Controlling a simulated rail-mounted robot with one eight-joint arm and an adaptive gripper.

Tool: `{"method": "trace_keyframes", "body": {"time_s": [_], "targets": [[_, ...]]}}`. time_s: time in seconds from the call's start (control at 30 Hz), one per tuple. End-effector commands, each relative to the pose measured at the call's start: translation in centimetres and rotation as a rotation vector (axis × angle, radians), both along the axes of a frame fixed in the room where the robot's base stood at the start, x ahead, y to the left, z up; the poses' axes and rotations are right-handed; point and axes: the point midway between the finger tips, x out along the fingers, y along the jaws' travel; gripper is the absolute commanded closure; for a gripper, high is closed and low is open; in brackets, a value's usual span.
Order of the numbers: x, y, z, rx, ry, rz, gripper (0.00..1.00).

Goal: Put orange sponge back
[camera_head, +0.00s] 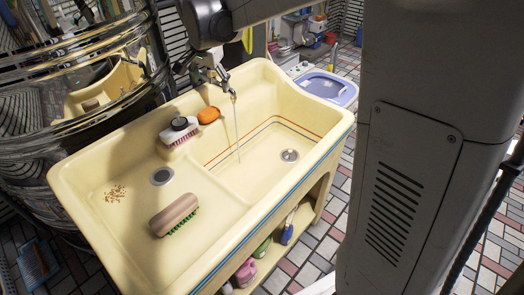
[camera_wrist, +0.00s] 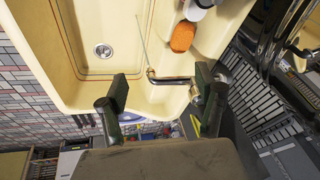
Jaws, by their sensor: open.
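The orange sponge (camera_head: 208,115) lies on the back ledge of the cream double sink (camera_head: 110,215), right of a white brush and left of the running tap. In the wrist view the sponge (camera_wrist: 183,37) is beyond my fingertips, towards the top of the picture. My gripper (camera_wrist: 160,92) is open, with its dark fingers wide apart and nothing held. The metal tap (camera_wrist: 172,80) shows between the fingers in that view; I cannot tell its distance from them.
A brown brush with green bristles (camera_head: 174,215) lies in the left part. A shiny metal drum (camera_head: 75,60) stands behind left. Bottles (camera_head: 287,228) stand under the sink.

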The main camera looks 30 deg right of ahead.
Motion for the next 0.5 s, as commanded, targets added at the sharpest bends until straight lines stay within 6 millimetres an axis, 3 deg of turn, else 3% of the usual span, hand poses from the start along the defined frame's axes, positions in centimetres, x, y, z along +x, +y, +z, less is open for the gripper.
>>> {"method": "trace_keyframes", "body": {"time_s": [0.2,0.5], "targets": [[-6.9,-0.4,2.8,-0.033,-0.037,0.157,0.33],[-16.2,-0.8,4.1,-0.097,-0.091,0.366,0.33]]}}
